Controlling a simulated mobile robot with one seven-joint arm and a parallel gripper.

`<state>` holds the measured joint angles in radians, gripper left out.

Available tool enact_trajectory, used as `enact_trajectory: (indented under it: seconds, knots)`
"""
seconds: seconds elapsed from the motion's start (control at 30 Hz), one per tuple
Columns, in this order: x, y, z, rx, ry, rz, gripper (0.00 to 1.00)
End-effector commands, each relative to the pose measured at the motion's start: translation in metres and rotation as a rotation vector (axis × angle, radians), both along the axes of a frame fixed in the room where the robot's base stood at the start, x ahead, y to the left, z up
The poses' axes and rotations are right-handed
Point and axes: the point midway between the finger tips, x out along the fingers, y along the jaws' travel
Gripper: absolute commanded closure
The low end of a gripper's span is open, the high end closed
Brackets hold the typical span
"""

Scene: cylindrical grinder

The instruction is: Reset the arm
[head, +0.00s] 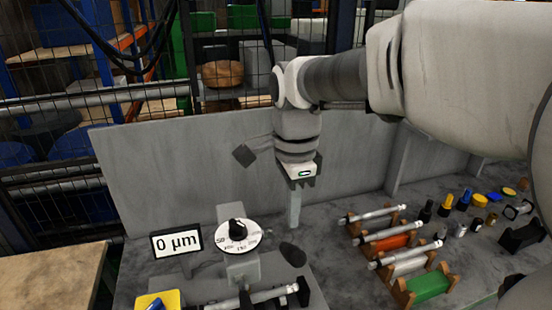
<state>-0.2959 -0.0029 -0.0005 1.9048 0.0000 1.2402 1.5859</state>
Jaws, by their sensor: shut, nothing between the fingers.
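My arm reaches in from the right, and my gripper (294,222) hangs down at the middle of the picture, in front of the grey back panel (180,160). Its fingers are shut together and hold nothing. It is behind and right of a white dial with a black knob (238,230) and left of the racks with metal shafts. The fingertips look close to the grey worktop, but I cannot tell the exact gap.
A "0 µm" display (176,243) stands left of the dial. A horizontal shaft (250,299) sits at the bottom. Shafts rest on wooden racks with orange (388,243), white and green (428,286) blocks. Several small bottles (463,199) stand at right. A wooden table (50,282) is at left.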

Motion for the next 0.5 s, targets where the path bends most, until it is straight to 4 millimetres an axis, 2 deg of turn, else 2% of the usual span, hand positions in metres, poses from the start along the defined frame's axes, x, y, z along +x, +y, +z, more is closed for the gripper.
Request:
enact_trajectory:
  seconds: [0.03,0.17,0.5]
  knots:
    - [0.0,0.0,0.008,0.0,-0.001,0.0,1.0]
    - [0.0,0.0,0.017,0.0,-0.001,0.0,1.0]
    - [0.0,0.0,0.017,0.001,-0.002,0.001,1.0]
